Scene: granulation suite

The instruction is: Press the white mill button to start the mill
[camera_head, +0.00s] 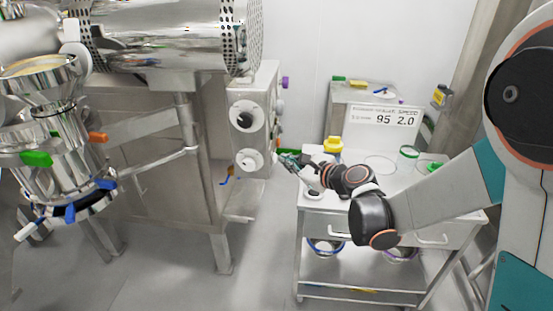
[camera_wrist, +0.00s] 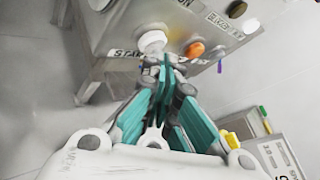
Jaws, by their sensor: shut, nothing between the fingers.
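A round white button (camera_wrist: 152,41) sticks out of the steel control panel in the wrist view, beside a partly covered label that starts "STA". I cannot read a mill label, so I cannot confirm it is the mill button. My gripper (camera_wrist: 166,66) is shut and empty, with teal fingers. Its tips appear just below and right of this white button; whether they touch it I cannot tell. In the head view my gripper (camera_head: 280,157) is beside the panel's right side, where the panel face is seen nearly edge-on.
An orange button (camera_wrist: 195,50), another white button (camera_wrist: 250,24) and a dark button (camera_wrist: 236,9) sit farther right on the panel. A white trolley (camera_head: 330,209) with a yellow-topped item (camera_head: 333,144) stands right of the machine. Open floor lies between machine and trolley.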

